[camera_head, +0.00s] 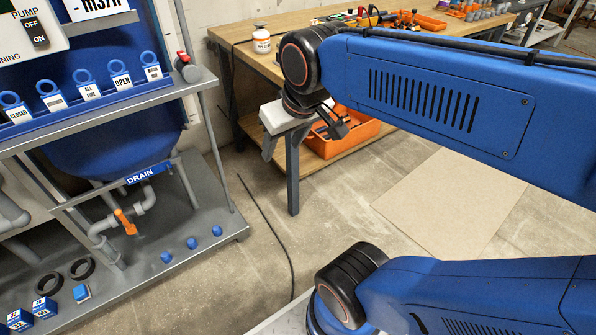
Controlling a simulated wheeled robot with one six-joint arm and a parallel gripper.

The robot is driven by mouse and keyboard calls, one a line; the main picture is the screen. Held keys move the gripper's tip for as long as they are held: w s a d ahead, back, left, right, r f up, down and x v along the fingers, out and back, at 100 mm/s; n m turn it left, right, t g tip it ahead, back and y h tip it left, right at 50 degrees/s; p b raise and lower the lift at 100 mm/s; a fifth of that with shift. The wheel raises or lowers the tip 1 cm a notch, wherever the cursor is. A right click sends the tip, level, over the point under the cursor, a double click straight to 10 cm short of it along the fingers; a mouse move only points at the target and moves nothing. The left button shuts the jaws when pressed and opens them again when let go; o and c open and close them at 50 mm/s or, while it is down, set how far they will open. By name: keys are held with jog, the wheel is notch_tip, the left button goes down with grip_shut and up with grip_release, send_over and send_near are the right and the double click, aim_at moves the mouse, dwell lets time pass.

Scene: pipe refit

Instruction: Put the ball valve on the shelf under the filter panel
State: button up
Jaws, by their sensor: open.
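A grey ball valve with a red handle (186,67) is at the right end of the grey shelf (120,108) below the filter panel (62,35). It appears to rest on the shelf beside the blue tag rail, close to the corner post. My gripper (287,150) is to the right of the shelf, in front of the workbench, pointing down. It is open, with nothing visible between its fingers, and is clear of the valve. Part of the gripper is hidden behind its own wrist parts.
Blue ring tags (120,75) stand along the shelf. Below, a drain pipe has an orange handle (126,222). The workbench (232,37) holds a white jar (261,41) and tools; an orange crate (340,140) sits on its lower level. A black cable (270,228) crosses the open floor.

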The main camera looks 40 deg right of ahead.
jog(key=s+f, duration=0.4)
jog(key=s, duration=0.1)
jog(key=shift+d+f, duration=0.2)
jog(key=shift+f, duration=0.2)
dwell(0.9)
